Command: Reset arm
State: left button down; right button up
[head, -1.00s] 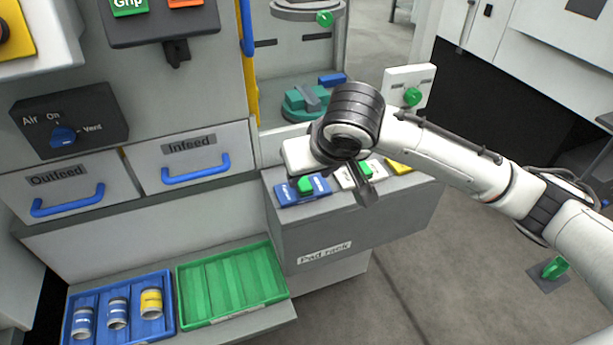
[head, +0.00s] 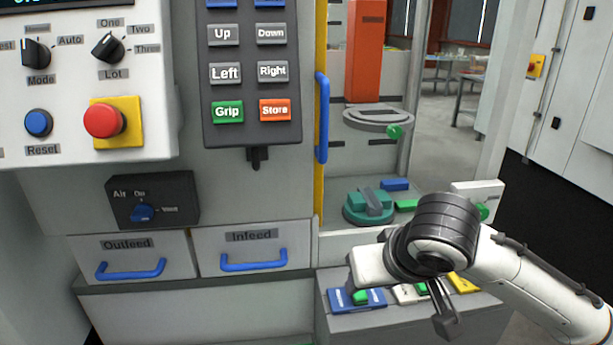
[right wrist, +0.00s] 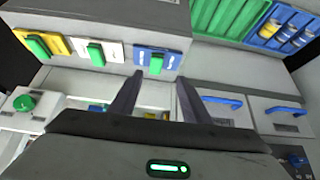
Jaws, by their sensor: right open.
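My right gripper (head: 445,318) is in front of and above the pad rack (head: 375,325) in the head view, at the end of the white arm from the right. In the right wrist view its two dark fingers (right wrist: 158,97) are spread with nothing between them. A blue pad (head: 345,299), a white pad (head: 403,293) and a yellow pad (head: 464,283), each with a green grip or partly covered, sit on the rack top. They also show in the right wrist view, apart from the fingers. My left gripper is not in view.
The control panel has a blue Reset button (head: 39,123) and a red stop button (head: 104,121). A pendant (head: 252,132) hangs beside it. The Outfeed drawer (head: 135,258) and Infeed drawer (head: 250,250) look shut. A blue door handle (head: 322,118) sticks out near the open bay.

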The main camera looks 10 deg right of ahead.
jog(key=s+a+f+n+g+y, duration=0.1)
jog(key=s+a+f+n+y, duration=0.2)
jog(key=s+f, duration=0.85)
jog(key=s+d+f+m+g+h, duration=0.2)
jog(key=s+d+f+h, duration=0.1)
jog(key=s+d+f, duration=0.9)
jog(key=w+a+f+t+y, duration=0.2)
jog(key=a+f+t, duration=0.3)
jog(key=f, duration=0.5)
jog(key=w+a, duration=0.1)
jog(key=a, duration=0.1)
jog(key=shift+a+f, duration=0.4)
